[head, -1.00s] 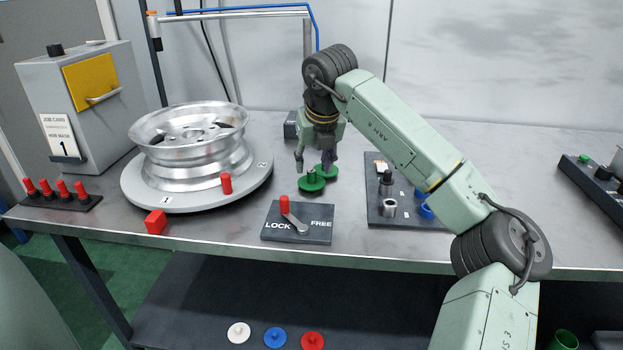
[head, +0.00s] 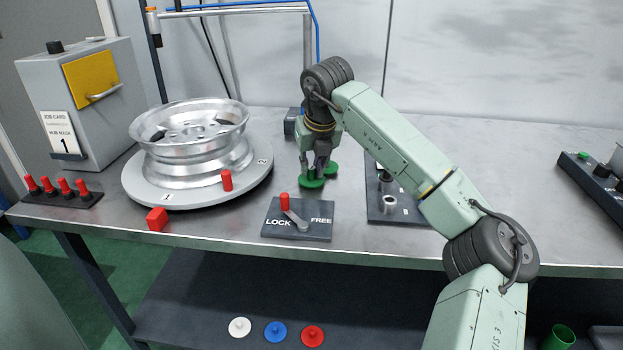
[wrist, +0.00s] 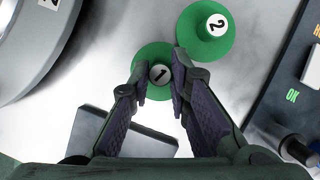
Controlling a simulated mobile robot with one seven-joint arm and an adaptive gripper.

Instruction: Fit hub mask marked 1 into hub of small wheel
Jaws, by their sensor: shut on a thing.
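The green hub mask marked 1 (wrist: 160,74) lies flat on the bench, and it also shows in the head view (head: 312,184). My gripper (head: 318,176) points down over it, shut on its round knob; the fingers (wrist: 160,84) stand either side of the knob in the wrist view. The green hub mask marked 2 (wrist: 205,32) lies right beside it. A silver wheel (head: 190,150) lies flat on a round grey turntable (head: 200,203) at the left, its hub facing up. I cannot tell whether it is the small wheel.
A LOCK/FREE lever plate (head: 298,220) stands in front of my gripper. A red block (head: 157,220) and red pegs (head: 66,188) are at the left. A grey cabinet (head: 95,120) with a job card is behind them. White, blue and red discs (head: 275,332) lie on the lower shelf.

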